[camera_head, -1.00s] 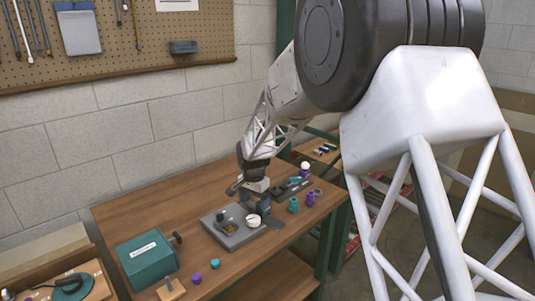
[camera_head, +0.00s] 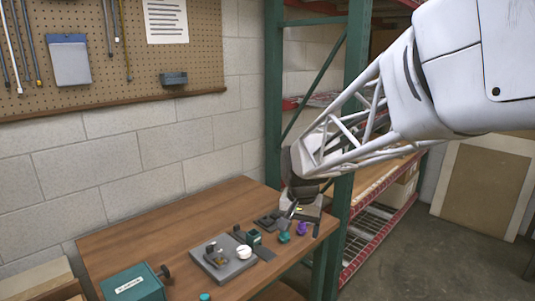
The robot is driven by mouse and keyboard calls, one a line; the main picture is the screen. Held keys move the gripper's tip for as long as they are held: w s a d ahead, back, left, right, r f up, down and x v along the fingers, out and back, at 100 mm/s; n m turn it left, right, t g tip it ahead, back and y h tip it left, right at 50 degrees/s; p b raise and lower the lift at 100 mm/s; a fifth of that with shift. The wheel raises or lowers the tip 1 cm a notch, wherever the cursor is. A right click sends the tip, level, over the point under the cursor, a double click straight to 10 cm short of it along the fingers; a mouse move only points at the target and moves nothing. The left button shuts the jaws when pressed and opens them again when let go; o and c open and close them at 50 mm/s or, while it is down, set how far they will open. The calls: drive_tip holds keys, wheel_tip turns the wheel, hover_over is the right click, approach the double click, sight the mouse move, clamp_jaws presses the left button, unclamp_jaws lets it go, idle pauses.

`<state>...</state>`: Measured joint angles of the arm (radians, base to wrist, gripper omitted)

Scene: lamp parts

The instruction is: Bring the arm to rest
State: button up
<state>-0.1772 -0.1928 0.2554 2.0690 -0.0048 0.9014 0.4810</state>
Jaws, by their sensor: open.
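My arm reaches in from the upper right. My gripper (camera_head: 291,211) hangs over the right end of the wooden table (camera_head: 180,224), open, with nothing seen between its fingers. It is small and dark in the picture, and I cannot tell its exact height. A teal part (camera_head: 285,237) and a purple part (camera_head: 302,228) stand just below it. A grey plate (camera_head: 212,274) lies left of it on the table, with a white round part (camera_head: 244,252) on it.
A teal-green box (camera_head: 135,284) stands at the table's front left, with a small teal cap (camera_head: 205,297) at the bottom edge. A green post (camera_head: 273,90) and red-edged shelving (camera_head: 375,235) stand right of the table. A pegboard (camera_head: 120,50) hangs behind.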

drive_tip(key=s+d+n, duration=0.1)
drive_tip(key=s+d, duration=0.2)
drive_tip(key=s, duration=0.6)
drive_tip(key=s+d+r+n+t, duration=0.1)
drive_tip(key=s+d, duration=0.3)
drive_tip(key=s, duration=0.5)
drive_tip(key=s+d+n, duration=0.1)
drive_tip(key=s+d, duration=0.2)
drive_tip(key=s, duration=0.6)
drive_tip(key=shift+s+d+r, duration=0.25)
drive_tip(key=shift+r, duration=0.05)
drive_tip(key=shift+w, duration=0.1)
